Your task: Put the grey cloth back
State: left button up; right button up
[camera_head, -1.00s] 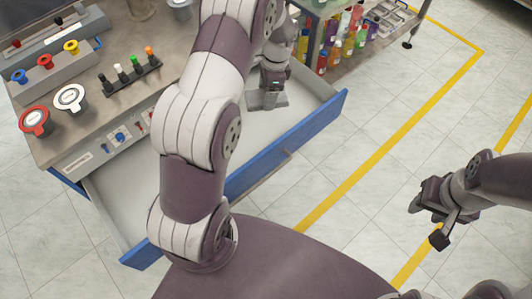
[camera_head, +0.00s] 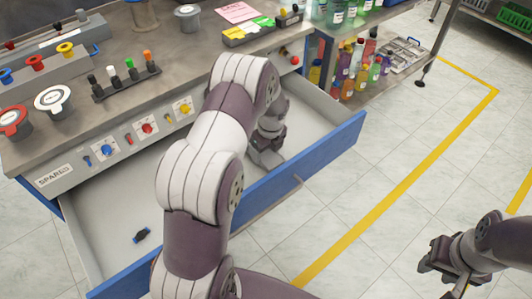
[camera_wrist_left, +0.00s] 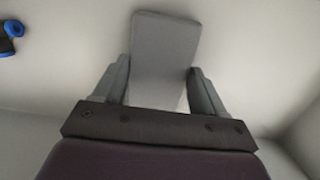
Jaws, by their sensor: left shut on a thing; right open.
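The grey cloth (camera_wrist_left: 165,55) is a flat grey rectangle between the fingers in the left wrist view. My left gripper (camera_wrist_left: 160,95) is shut on it. In the head view my left gripper (camera_head: 266,146) is inside the open drawer (camera_head: 105,215), in its right part near the blue front. A grey edge of the cloth (camera_head: 268,160) shows at the fingertips. I cannot tell whether the cloth touches the drawer floor. My right gripper (camera_head: 438,264) is open and empty over the floor at the lower right.
A small blue-and-black part (camera_head: 142,235) lies at the left of the drawer. The workbench (camera_head: 190,75) above holds lidded pots, a marker rack (camera_head: 125,80) and coloured trays. A shelf of bottles (camera_head: 360,68) stands right of the drawer. My left arm hides the drawer's middle.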

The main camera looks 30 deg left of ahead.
aim_at(270, 156)
pick_arm(q)
jog(key=shift+f, duration=0.2)
jog(key=o, duration=1)
notch_tip(270, 156, up, 12)
jog(key=d+f+p, duration=0.1)
jog(key=d+p, duration=0.1)
jog(key=p, duration=0.1)
jog(key=s+d+r+n, duration=0.2)
jog(key=s+d+n, duration=0.1)
jog(key=s+n, duration=0.3)
jog(key=s+d+r+n+h, duration=0.1)
jog(key=s+d+r+n, duration=0.1)
jog(key=s+n, duration=0.5)
jog(key=s+d+r+n, duration=0.2)
jog(key=s+d+n, duration=0.3)
jog(key=n, duration=0.4)
jog(key=shift+s+r+t+h, duration=0.1)
jog(key=shift+s+t+h, duration=0.25)
jog(key=shift+s, duration=0.55)
